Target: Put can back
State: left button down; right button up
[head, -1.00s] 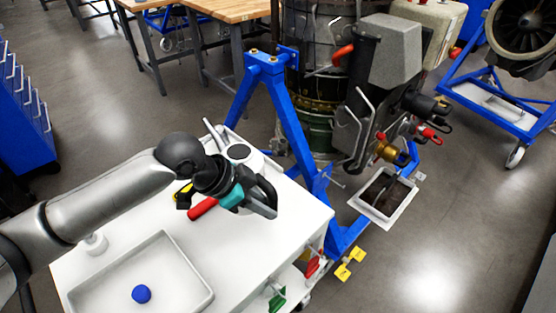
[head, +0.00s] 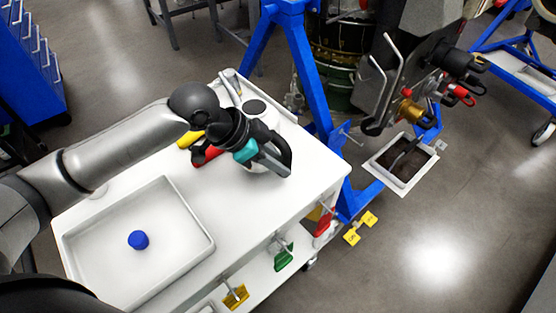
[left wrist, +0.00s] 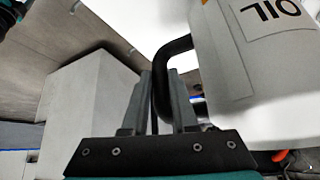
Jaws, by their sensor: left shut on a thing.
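The white oil can (head: 272,118) is at the far part of the white cart top (head: 300,200). It has a round dark spot on top and a thin spout pointing to the back left. In the left wrist view the can (left wrist: 225,60) carries the letters OIL, and its black handle (left wrist: 176,48) runs down between my fingers. My left gripper (head: 283,160) is shut on this handle; it also shows in the left wrist view (left wrist: 163,105). My arm hides part of the can, and I cannot tell whether its base touches the cart. My right gripper is not in view.
A white tray (head: 190,275) with a blue cap (head: 138,240) takes up the cart's near left. Red (head: 203,157) and yellow (head: 189,138) handled things lie beside the can. The blue turbine stand (head: 300,70) rises behind the cart. A square pan (head: 427,170) is at the right.

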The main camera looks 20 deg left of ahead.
pick_arm(q)
jog(key=shift+f, duration=1.15)
jog(key=c, duration=0.6)
grip_release()
jog(key=shift+o, duration=0.2)
jog(key=shift+f, duration=0.1)
jog(key=shift+o, duration=0.5)
